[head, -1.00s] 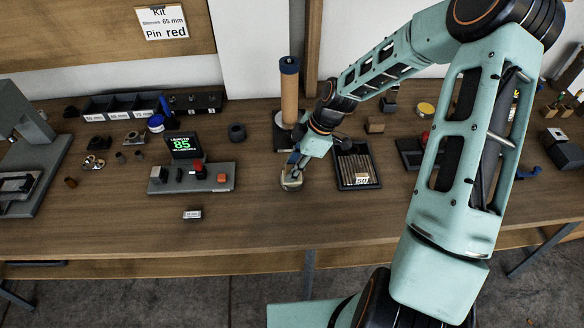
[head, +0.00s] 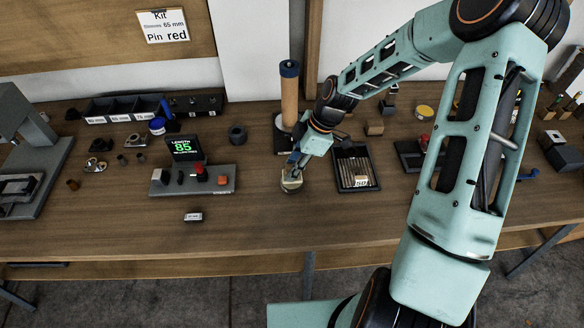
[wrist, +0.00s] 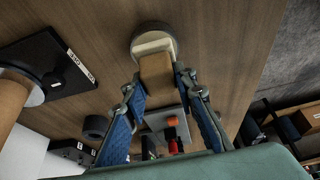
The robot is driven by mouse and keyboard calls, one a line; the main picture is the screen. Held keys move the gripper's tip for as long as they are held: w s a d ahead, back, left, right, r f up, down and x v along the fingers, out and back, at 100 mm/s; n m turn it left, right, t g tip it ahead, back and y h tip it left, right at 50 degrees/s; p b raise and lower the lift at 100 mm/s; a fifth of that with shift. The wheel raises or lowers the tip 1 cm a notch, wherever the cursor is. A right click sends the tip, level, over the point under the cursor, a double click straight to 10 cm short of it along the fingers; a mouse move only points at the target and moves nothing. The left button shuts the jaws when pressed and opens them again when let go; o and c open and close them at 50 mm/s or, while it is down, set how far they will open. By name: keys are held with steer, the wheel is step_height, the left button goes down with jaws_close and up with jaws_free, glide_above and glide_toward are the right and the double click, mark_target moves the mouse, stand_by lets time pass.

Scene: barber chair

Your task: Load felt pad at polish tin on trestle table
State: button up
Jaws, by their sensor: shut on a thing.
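My gripper (head: 294,160) is shut on the felt pad's brown block in the front middle of the trestle table (head: 250,228). In the wrist view the blue fingers of my gripper (wrist: 160,86) grip the brown block from both sides. The felt pad (wrist: 152,43) shows its cream face piece at the block's far end. The round polish tin (wrist: 168,37) sits behind and below it, mostly covered by the pad. In the head view the tin (head: 288,189) is a dark round shape under the cream pad (head: 292,182). I cannot tell whether pad and tin touch.
A dark tray of rods (head: 357,186) lies close to the right of my gripper. A brown post (head: 289,95) stands behind it. A grey display fixture (head: 218,186) and small labelled block (head: 193,216) are left. The table's front strip is mostly clear.

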steer(key=shift+r+p, duration=1.65)
steer(key=shift+r, duration=1)
steer(key=shift+w+d+r+m, duration=0.1)
steer(key=shift+d+r+m, duration=0.2)
steer(key=shift+d+m, duration=0.25)
steer(key=d+r+m+t+h, duration=0.2)
steer(key=d+r+m, duration=0.2)
steer(key=r+m, duration=0.2)
steer(key=w+d+r+m+t+h, duration=0.1)
steer(key=d+r+m, duration=0.3)
steer(key=m, duration=0.7)
steer(key=shift+w+d+r+t+h, duration=0.25)
steer(key=shift+r+t+h, duration=0.5)
steer(key=shift+r, duration=0.65)
